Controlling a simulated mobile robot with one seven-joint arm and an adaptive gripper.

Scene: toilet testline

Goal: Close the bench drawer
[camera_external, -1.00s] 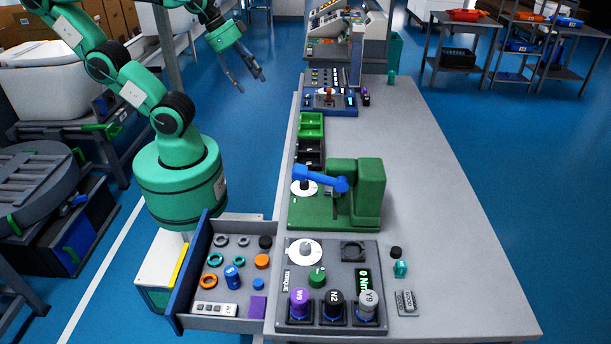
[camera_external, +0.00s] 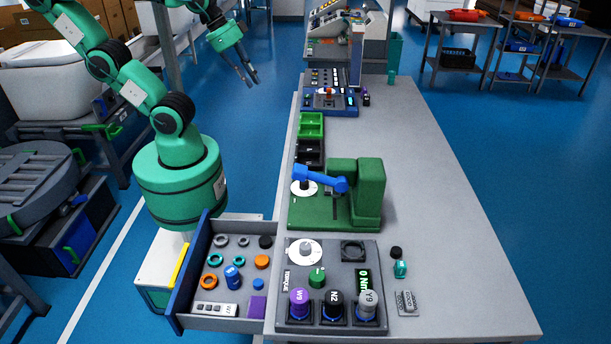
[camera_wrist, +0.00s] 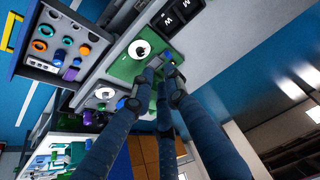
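The bench drawer (camera_external: 171,285) is pulled out to the left of the bench's near end, its blue front facing left. It holds rings, caps, a blue cylinder and a purple block. In the wrist view the open drawer (camera_wrist: 22,62) is at the upper left, with its yellow handle (camera_wrist: 12,33). My gripper (camera_external: 253,84) hangs above the blue floor, left of the bench's far part and well away from the drawer. In the wrist view its dark fingers (camera_wrist: 160,75) converge with their tips close together, and nothing is visible between them.
The grey bench (camera_external: 450,220) runs along the drawer's right side. It carries a green fixture with a blue lever (camera_external: 368,190) and a torque panel (camera_external: 325,270). Open floor (camera_external: 250,130) lies between my base and the bench.

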